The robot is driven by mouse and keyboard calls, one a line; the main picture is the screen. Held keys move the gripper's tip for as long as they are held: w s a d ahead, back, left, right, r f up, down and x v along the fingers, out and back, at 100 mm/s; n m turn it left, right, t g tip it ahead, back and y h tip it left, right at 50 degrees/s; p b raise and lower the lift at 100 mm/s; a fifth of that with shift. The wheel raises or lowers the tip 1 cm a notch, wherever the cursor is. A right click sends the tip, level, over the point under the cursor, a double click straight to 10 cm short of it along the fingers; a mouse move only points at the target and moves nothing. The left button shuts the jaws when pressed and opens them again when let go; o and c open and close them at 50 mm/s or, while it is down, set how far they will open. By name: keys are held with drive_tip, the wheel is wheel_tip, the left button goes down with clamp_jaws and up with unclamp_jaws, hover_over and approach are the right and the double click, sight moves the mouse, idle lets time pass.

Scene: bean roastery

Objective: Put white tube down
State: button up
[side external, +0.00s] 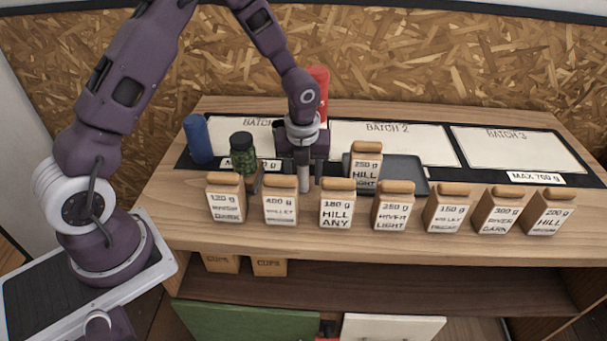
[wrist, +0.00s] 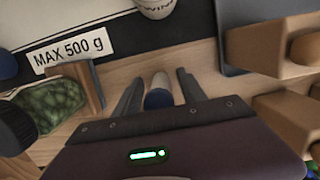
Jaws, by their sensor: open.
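The white tube (side external: 304,181) stands on the wooden table, behind the front row of bags and left of the dark tray. In the wrist view the tube (wrist: 161,82) shows a pale part and a dark blue part between the fingers. My gripper (side external: 302,168) points down over the tube with one finger on each side. In the wrist view my gripper (wrist: 157,82) is open, with gaps visible beside the tube. The tube's upper part is hidden by the gripper in the side view.
Several labelled bags (side external: 337,207) line the table front. A green-filled jar (side external: 243,160) and a blue cylinder (side external: 198,140) stand left. A red cylinder (side external: 318,84) stands behind. A dark tray (side external: 405,175) with a bag (side external: 364,168) sits right. Batch 3's panel (side external: 518,152) is clear.

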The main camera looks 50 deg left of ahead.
drive_tip(key=r, duration=0.7)
drive_tip(key=s+d+r, duration=0.1)
drive_tip(key=r, duration=0.3)
drive_tip(key=shift+s+r, duration=0.1)
drive_tip(key=s+d+r+n+t, duration=0.2)
drive_tip(key=s+r+n, duration=0.8)
drive_tip(key=r+n, duration=0.1)
drive_tip(key=s+d+r+n+t+h, duration=0.1)
drive_tip(key=s+d+r+n+t, duration=0.1)
drive_tip(key=s+n, duration=1.2)
drive_tip(key=shift+s+d+r+n, duration=0.15)
drive_tip(key=shift+s+r+n, duration=0.3)
drive_tip(key=shift+n, duration=0.55)
